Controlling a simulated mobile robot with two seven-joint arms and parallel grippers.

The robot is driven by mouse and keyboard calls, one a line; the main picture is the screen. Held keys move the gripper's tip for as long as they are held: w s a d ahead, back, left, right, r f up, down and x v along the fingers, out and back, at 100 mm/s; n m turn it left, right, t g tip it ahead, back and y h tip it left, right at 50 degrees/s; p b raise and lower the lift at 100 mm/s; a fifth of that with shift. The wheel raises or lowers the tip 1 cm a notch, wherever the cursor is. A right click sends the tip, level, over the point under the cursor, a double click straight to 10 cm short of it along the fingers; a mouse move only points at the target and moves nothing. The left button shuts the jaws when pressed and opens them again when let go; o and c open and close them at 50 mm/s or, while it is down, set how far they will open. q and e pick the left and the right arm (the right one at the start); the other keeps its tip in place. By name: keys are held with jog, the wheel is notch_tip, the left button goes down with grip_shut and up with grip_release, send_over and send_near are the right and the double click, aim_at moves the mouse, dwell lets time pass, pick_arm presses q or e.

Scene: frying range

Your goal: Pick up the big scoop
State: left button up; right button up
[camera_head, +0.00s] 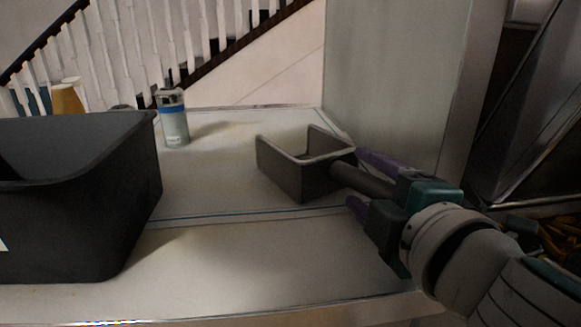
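The big scoop (305,172) is a dark grey, square-walled scoop lying on the light counter, right of the middle. Its dark handle (360,181) points right, toward my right gripper. My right gripper (354,179) comes in from the lower right. Its two purple fingers are spread, one on each side of the handle, and they look apart from it. The far end of the handle is hidden by the gripper body. My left gripper is not in view.
A large dark grey bin (85,215) stands on the counter at the left. A small bottle with a blue band (173,120) stands behind it. A pale upright panel (395,75) rises behind the scoop. The counter between bin and scoop (210,180) is clear.

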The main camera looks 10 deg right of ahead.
grip_shut()
dwell(0.3)
dwell(0.9)
